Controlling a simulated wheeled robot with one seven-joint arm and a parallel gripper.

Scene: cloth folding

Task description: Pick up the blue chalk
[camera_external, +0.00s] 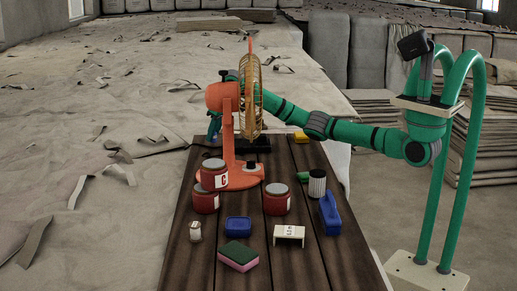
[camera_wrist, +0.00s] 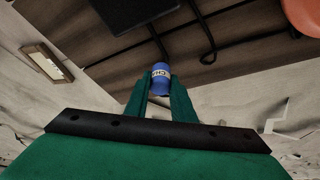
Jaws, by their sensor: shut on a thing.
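The blue chalk (camera_wrist: 160,72), a blue cylinder with a white label, sits between the two green fingers of my gripper (camera_wrist: 161,90) in the wrist view. The fingers are shut on it. In the external view my gripper (camera_external: 214,118) is at the far left part of the table, behind and left of the orange fan, partly hidden by it. A small blue bit shows there, too small to make out well. I cannot tell its exact height above the table.
An orange fan (camera_external: 228,140) stands close to my arm. Red jars (camera_external: 214,181), a blue container (camera_external: 238,226), a sponge (camera_external: 238,256), a white stand (camera_external: 289,235) and a blue upright thing (camera_external: 330,213) fill the near part of the dark wooden table (camera_external: 190,270). A black flat thing (camera_wrist: 125,12) lies near the chalk.

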